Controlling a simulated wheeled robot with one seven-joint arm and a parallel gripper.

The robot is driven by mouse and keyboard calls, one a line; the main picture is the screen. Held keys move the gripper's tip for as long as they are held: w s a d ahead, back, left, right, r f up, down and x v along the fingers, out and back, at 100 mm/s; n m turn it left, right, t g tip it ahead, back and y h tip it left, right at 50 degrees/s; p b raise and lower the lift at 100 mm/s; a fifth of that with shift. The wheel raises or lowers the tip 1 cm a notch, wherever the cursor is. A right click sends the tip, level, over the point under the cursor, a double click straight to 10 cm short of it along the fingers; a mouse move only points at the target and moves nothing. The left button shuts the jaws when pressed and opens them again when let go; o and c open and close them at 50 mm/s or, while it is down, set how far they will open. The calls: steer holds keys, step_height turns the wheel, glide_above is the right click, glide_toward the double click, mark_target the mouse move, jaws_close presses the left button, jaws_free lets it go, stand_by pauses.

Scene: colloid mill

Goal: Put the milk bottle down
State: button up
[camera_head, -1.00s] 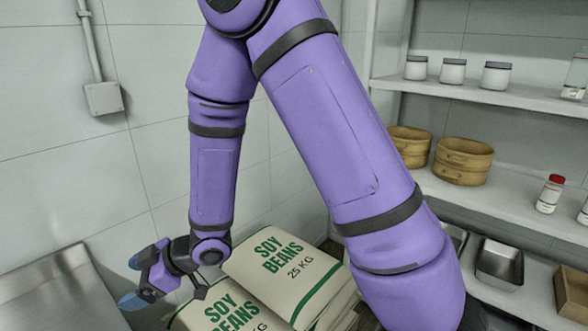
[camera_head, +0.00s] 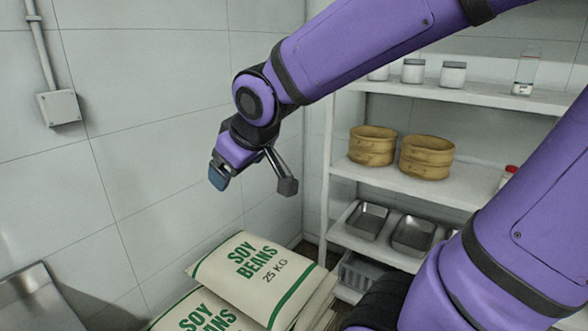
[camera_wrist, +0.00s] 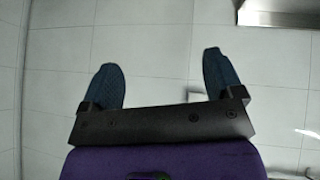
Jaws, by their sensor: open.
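My gripper (camera_head: 218,177) is in front of the tiled wall, above and left of the soy bean sacks, with blue fingertips. I see no milk bottle that I can identify. A small clear bottle with a label (camera_head: 525,74) stands on the upper shelf at the right; I cannot tell whether it is the milk bottle. It is far from my gripper.
Soy bean sacks (camera_head: 258,272) are stacked below my gripper. A white shelf unit (camera_head: 480,98) at the right holds jars, bamboo steamers (camera_head: 427,157) and metal trays (camera_head: 413,235). A metal surface (camera_head: 38,303) is at the lower left. Air around my gripper is clear.

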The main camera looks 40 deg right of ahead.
steer(key=s+d+r+m+g, duration=0.2)
steer(key=s+m, duration=0.1)
steer(key=s, duration=1)
steer(key=shift+r, duration=0.4)
